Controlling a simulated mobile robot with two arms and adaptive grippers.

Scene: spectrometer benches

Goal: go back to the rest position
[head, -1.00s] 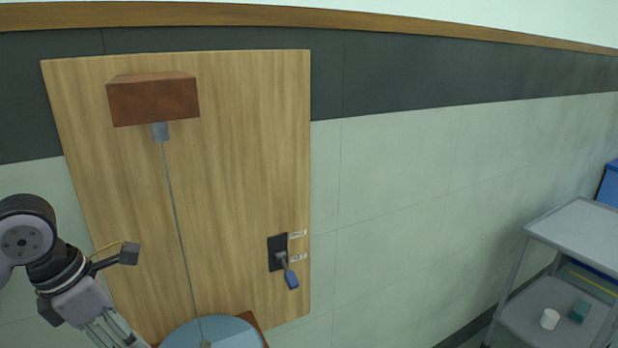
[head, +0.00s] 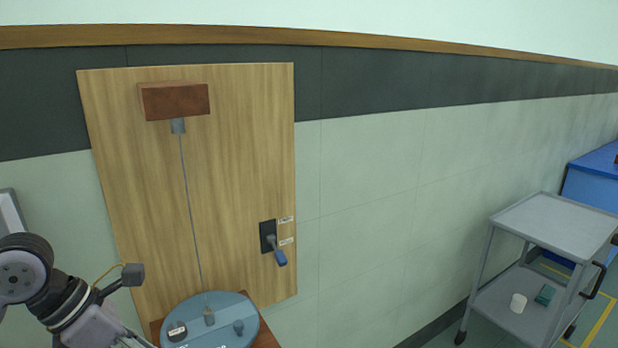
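My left arm comes in at the lower left of the head view, with a small dark camera block on a bracket. Its gripper fingers are cut off by the bottom edge, so I cannot tell their state. My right gripper is not in view. A wooden panel (head: 225,190) stands against the wall, with a brown block (head: 175,101) near its top. A thin rod (head: 190,215) hangs from the block toward a round blue-grey disc (head: 215,335). A switch plate (head: 267,236) on the panel has a blue-tipped lever (head: 280,257) pointing down.
A grey cart (head: 560,226) stands at the right, its top shelf empty. A white cup (head: 518,303) and a green block (head: 545,294) are on its lower shelf. A blue cabinet (head: 592,190) is behind it.

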